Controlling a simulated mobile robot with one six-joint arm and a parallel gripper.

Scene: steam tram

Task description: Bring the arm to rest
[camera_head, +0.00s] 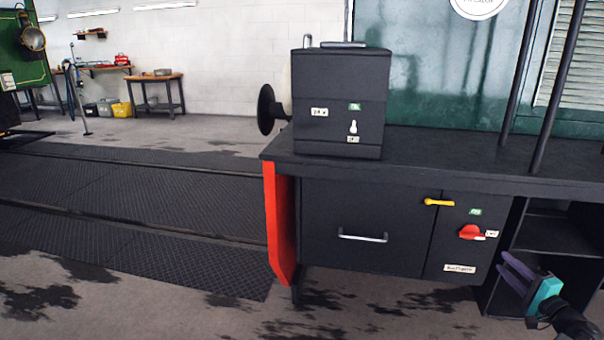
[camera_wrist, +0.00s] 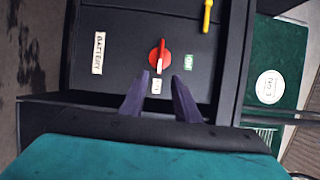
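My gripper (camera_head: 510,269) is at the lower right in the head view, in front of the open shelf part of the black bench. Its two dark purple fingers stand apart with nothing between them; they also show in the wrist view (camera_wrist: 160,97). The red rotary switch (camera_head: 471,232) is on the bench front, left of and above my gripper, apart from it. In the wrist view the red switch (camera_wrist: 158,57) lies beyond the fingertips. A yellow handle (camera_head: 438,202) sits on the same front panel. Most of my arm is out of view.
A black box (camera_head: 340,102) with a small white key-like lever stands on the bench top (camera_head: 450,157). A drawer with a bar handle (camera_head: 362,237) is in the bench front. Dark posts rise at the right. Open floor (camera_head: 130,285) lies to the left.

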